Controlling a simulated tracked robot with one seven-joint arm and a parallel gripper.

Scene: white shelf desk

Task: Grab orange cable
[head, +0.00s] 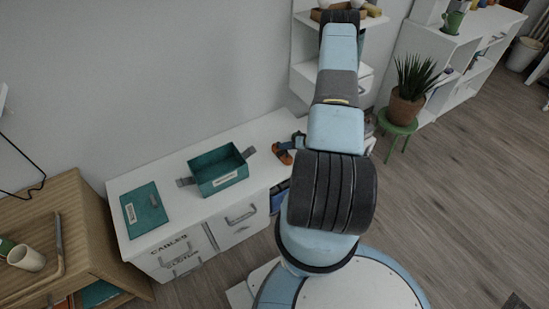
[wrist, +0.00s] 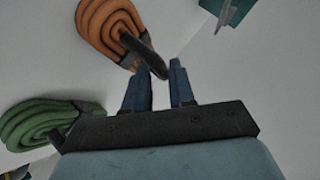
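The orange cable (wrist: 105,28) is a flat coil with a dark strap or plug end (wrist: 145,55) at the top of the wrist view. In the head view the orange cable (head: 283,157) lies on the right part of the white desk, partly hidden by my arm. My gripper (wrist: 160,66) is open, its two blue-grey fingers apart. The dark end of the orange cable shows at the gap between the fingertips; I cannot tell whether they touch it. The coil itself is beyond the fingers, up and to the left. In the head view my gripper is mostly hidden behind my arm.
A green coiled cable (wrist: 42,122) lies left of my gripper. A teal open box (head: 218,178) stands mid-desk, with a teal lid (head: 144,211) to its left. A dark teal object (wrist: 230,10) is at the wrist view's upper right. A potted plant (head: 408,95) stands right.

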